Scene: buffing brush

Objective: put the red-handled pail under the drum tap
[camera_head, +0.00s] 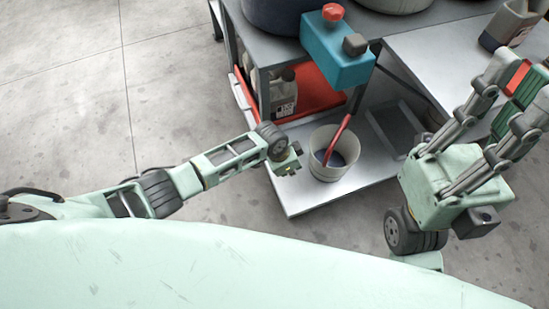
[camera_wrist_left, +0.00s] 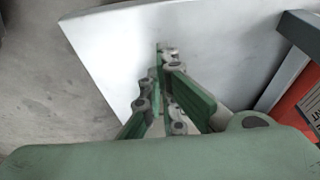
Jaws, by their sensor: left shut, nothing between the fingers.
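The pail (camera_head: 321,171) is pale, with a dark bluish inside, and stands upright on the low metal shelf. Its red handle (camera_head: 337,140) leans up over the rim to the right. A teal block with a red knob (camera_head: 338,58) juts out above and behind the pail, by a dark drum (camera_head: 285,14); I cannot tell whether it is the drum tap. My left gripper (camera_head: 288,165) is shut and empty, just left of the pail and apart from it. The wrist view shows its closed fingers (camera_wrist_left: 168,55). My right gripper (camera_head: 525,90) is raised at the right; its jaws are unclear.
The low shelf (camera_head: 300,196) has bare metal in front of the pail. A red tray (camera_head: 318,92) with a labelled jug (camera_head: 284,95) lies under the upper bench, behind the pail. A grey jug (camera_head: 508,24) stands on the right bench (camera_head: 425,45). The floor at left is clear.

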